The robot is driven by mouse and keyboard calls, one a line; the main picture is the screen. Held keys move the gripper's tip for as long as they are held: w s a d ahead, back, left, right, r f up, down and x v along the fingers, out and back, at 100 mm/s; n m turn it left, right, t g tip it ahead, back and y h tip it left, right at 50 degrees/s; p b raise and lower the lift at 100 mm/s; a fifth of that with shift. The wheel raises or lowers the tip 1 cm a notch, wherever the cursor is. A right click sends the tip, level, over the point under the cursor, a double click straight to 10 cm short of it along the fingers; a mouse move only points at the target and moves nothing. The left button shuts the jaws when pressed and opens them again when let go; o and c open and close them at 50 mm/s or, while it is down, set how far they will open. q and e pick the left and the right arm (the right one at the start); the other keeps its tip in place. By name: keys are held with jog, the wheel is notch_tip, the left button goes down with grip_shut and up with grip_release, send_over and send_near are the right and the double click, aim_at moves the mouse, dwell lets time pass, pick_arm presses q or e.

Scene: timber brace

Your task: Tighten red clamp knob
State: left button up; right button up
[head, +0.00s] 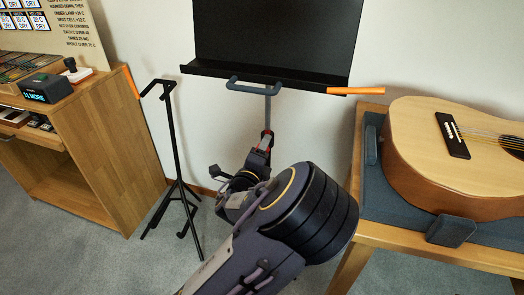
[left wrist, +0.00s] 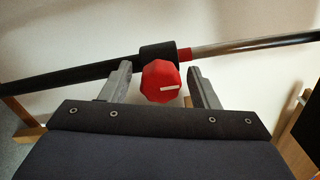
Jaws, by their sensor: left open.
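The red clamp knob (left wrist: 160,83), faceted with a white mark lying nearly level, shows in the left wrist view. It sits on a black collar (left wrist: 159,53) on the stand's pole, which runs across the picture as a black tube (left wrist: 60,77) and a thinner metal tube (left wrist: 250,43). My left gripper (left wrist: 161,72) is open, one finger on each side of the knob, with small gaps visible. In the head view, my left gripper (head: 262,150) is at the pole (head: 267,110) below the black music desk (head: 275,40), with red showing there; my arm hides the lower stand. My right gripper is out of view.
A guitar (head: 440,150) lies on a padded wooden table (head: 450,250) at the right. A thin black stand (head: 175,150) stands left of my arm, beside a wooden cabinet (head: 100,150). An orange bar (head: 356,91) juts from the desk's right end.

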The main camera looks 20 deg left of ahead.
pick_arm(q)
jog(key=s+p, duration=0.1)
jog(key=s, duration=0.6)
jog(key=shift+s+a, duration=0.15)
jog(key=shift+s, duration=0.25)
jog(key=s+a+f+n+g+y, duration=0.1)
jog(key=s+a+f+n+g, duration=0.55)
jog(key=n, duration=0.75)
jog(key=s+d+r+n+g+h, duration=0.25)
jog(key=s+r+n, duration=0.25)
jog(key=s, duration=0.5)
jog(key=s+d+r+n+g+h, duration=0.1)
jog(key=s+r+n+g+h, duration=0.2)
jog(key=s, duration=0.6)
notch_tip(320, 180, up, 30)
jog(key=s+n+y+p, duration=0.1)
jog(key=p, duration=2.8)
jog(key=shift+a, duration=0.15)
